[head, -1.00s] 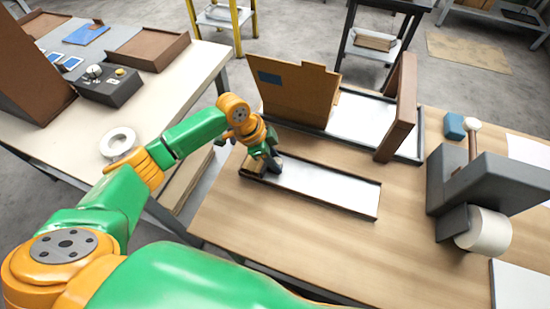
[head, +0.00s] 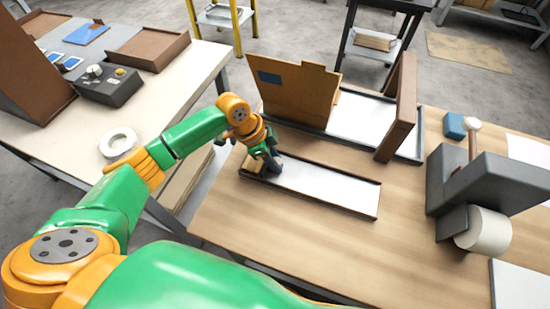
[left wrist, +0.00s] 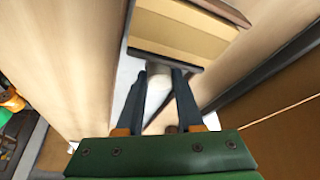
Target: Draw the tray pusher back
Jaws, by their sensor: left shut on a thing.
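The long shallow tray (head: 335,190) has a pale metal floor and dark low rims, and lies on the wooden bench. The tray pusher (head: 255,165), a tan wooden block, sits at the tray's left end and is partly hidden by my gripper. My left gripper (head: 273,166) is down at that end beside the block. My right gripper is not in view.
An upright brown board (head: 298,92) and a second metal-floored tray (head: 360,118) stand just behind the tray. A grey machine with a white roller (head: 484,232) stands to the right. The bench (head: 400,260) is clear in front. A white ring (head: 118,143) lies on the left table.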

